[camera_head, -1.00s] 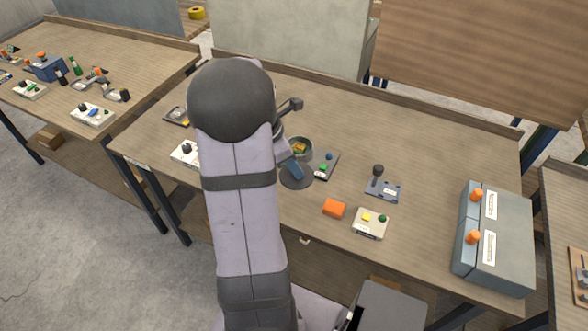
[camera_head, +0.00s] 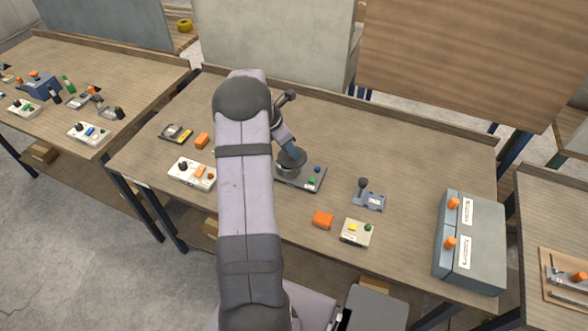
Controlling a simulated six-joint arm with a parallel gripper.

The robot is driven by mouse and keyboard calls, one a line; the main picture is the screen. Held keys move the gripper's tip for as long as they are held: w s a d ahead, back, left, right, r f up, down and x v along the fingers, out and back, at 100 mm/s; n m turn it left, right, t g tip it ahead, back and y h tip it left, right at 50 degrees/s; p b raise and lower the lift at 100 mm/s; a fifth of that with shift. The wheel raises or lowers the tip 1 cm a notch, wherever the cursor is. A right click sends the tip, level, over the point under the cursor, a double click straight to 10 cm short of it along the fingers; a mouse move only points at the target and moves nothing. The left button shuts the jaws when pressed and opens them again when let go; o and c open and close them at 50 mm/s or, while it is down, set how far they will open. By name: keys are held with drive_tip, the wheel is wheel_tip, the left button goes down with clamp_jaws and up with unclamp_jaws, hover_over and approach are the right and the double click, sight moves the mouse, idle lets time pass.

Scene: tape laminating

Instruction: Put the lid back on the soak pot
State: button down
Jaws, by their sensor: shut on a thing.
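My gripper (camera_head: 291,150) is at the middle of the table and shut on the dark round lid (camera_head: 292,162). The lid is over the soak pot (camera_head: 283,174), which stands on a dark base plate (camera_head: 309,184) with a blue and a green button. The lid covers the pot's mouth, so its contents are hidden. I cannot tell whether the lid is seated on the rim or held just above it. My arm hides part of the area left of the pot.
An orange block (camera_head: 323,219) and a white button box (camera_head: 357,233) lie at the front. A dark-knobbed lever unit (camera_head: 368,198) stands right of the pot. A large grey box (camera_head: 472,240) is at the right end. The table's back right is clear.

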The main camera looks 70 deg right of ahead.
drive_tip(key=shift+w+d+r+n+t, duration=0.15)
drive_tip(key=shift+w+d+r+n, duration=0.35)
drive_tip(key=shift+d, duration=0.1)
drive_tip(key=shift+w+d+r+n+t, duration=0.15)
drive_tip(key=shift+w+d+r+n, duration=0.25)
drive_tip(key=shift+d+n, duration=0.15)
drive_tip(key=shift+w+d+n+t+h, duration=0.15)
drive_tip(key=shift+n+t+h, duration=0.25)
drive_tip(key=shift+n, duration=0.65)
drive_tip(key=shift+f, duration=0.2)
wheel_tip(320, 180, down, 4)
drive_tip(key=b, duration=0.4)
drive_tip(key=shift+b, duration=0.3)
drive_tip(key=shift+f+b, duration=0.4)
drive_tip(key=shift+f, duration=0.6)
drive_tip(key=shift+p, duration=0.7)
drive_tip(key=shift+f+p, duration=0.2)
drive_tip(key=shift+p, duration=0.25)
idle(0.5)
